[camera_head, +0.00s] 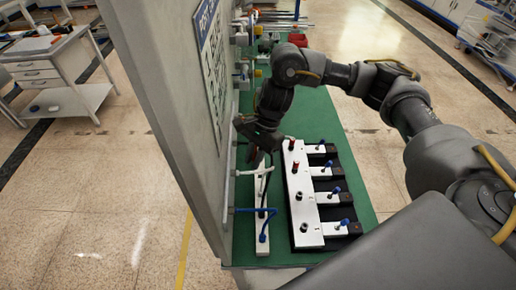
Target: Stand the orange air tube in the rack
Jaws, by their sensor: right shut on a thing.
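My right gripper (261,152) is over the left part of the green bench mat, beside the grey sign panel. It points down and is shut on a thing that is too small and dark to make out. I cannot make out an orange tube. A narrow white strip (262,228) lies below the gripper, with a blue tube (257,210) and a thin dark tube (265,190) across it. I cannot tell whether this strip is the rack. My left gripper is not in view.
A white block (302,205) with red and dark fittings stands right of the strip, with several blue-tipped valve units on its right side. The grey panel (165,90) walls off the left. Small fittings and rods lie at the far end of the green mat (355,180).

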